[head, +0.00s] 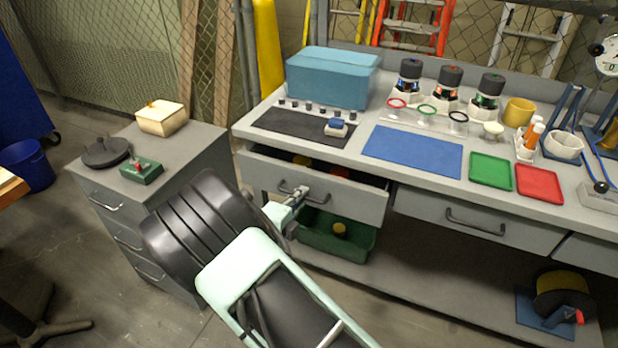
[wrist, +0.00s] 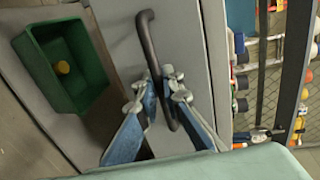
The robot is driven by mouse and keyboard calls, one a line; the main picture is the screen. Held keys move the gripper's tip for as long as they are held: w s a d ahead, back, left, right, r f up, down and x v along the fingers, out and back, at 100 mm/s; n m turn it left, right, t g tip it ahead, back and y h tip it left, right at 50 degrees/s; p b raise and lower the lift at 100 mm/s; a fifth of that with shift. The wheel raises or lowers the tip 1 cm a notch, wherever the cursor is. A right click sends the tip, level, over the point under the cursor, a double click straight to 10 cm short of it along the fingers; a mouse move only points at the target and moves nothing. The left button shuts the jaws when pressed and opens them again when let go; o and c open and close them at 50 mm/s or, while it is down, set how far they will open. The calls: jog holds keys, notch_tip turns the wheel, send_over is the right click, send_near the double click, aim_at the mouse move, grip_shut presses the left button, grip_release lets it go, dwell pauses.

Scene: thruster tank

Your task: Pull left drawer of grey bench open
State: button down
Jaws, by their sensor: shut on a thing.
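The grey bench (head: 450,265) has its left drawer (head: 350,203) standing partly open. Yellow and orange-red things show inside the drawer. The drawer has a dark bar handle (head: 318,200). In the wrist view the handle (wrist: 148,35) runs between my two fingers, across the drawer front (wrist: 188,45). My gripper (head: 297,194) is shut on the handle; its fingers also show in the wrist view (wrist: 167,82). My wrist and arm hide part of the space in front of the drawer.
A green bin (head: 335,238) with a yellow thing in it sits on the shelf below the drawer. A grey drawer cabinet (head: 125,195) stands to the left, close to my arm. The right drawer (head: 480,222) is shut. A blue case (head: 330,80) and mats cover the benchtop.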

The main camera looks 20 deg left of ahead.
jog(key=f+p+v, duration=0.3)
jog(key=p+v, duration=0.1)
jog(key=v, duration=1.1)
jog(key=shift+s, duration=0.65)
jog(key=shift+a+r, duration=0.1)
jog(key=c, duration=2.3)
grip_release()
jog(key=shift+c, duration=0.2)
jog(key=d+v, duration=0.1)
jog(key=v, duration=1.1)
jog(key=shift+a, duration=0.5)
jog(key=shift+r, duration=0.1)
